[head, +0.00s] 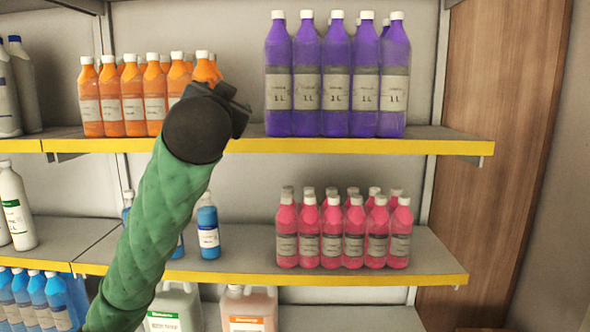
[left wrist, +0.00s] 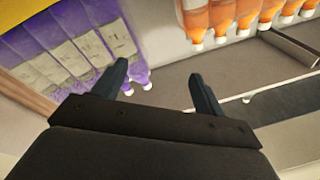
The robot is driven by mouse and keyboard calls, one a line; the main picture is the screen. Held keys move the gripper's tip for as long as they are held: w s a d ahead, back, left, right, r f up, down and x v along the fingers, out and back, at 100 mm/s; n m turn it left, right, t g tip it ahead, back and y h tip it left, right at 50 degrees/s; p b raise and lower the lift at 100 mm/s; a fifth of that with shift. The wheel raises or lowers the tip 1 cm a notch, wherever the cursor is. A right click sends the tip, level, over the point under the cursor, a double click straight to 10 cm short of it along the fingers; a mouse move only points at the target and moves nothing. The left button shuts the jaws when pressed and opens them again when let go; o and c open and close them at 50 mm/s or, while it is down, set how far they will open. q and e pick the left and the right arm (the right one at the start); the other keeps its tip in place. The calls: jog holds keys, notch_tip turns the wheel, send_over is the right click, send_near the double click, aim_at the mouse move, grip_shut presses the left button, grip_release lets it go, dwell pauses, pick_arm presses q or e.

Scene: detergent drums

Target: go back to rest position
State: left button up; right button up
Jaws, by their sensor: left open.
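My left arm (head: 150,225), in a green sleeve, rises from the lower left in the head view. My left gripper (head: 232,100) is at the upper shelf's height, in front of the right end of the orange bottles (head: 133,100) and left of the purple bottles (head: 307,85). In the left wrist view my left gripper (left wrist: 159,70) has its two dark fingers apart with nothing between them. That view is turned over, with purple bottles (left wrist: 75,45) at the upper left and orange bottles (left wrist: 222,12) at the upper right. My right gripper is in neither view.
The upper shelf (head: 380,147) has a yellow front edge. Pink bottles (head: 331,240) and a blue bottle (head: 208,232) stand on the lower shelf (head: 250,268). White bottles (head: 15,210) are at the left. Canisters (head: 248,308) stand below. A wooden panel (head: 505,120) is at the right.

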pick_arm(q)
notch_tip(320, 180, down, 26)
jog(key=g+h, duration=0.3)
jog(key=g, duration=0.2)
jog(key=s+f+n+g, duration=0.15)
jog(key=s+f, duration=0.25)
jog(key=f, duration=0.8)
jog(key=s+f+g, duration=0.3)
jog(key=s+f, duration=0.1)
jog(key=f, duration=0.8)
jog(key=s+f+n+g, duration=0.1)
jog(key=s+f+g, duration=0.7)
jog(key=s+f, duration=2.1)
jog(key=shift+s+a+p, duration=0.2)
jog(key=shift+s+p, duration=0.2)
jog(key=shift+s, duration=0.75)
jog(key=shift+n, duration=0.25)
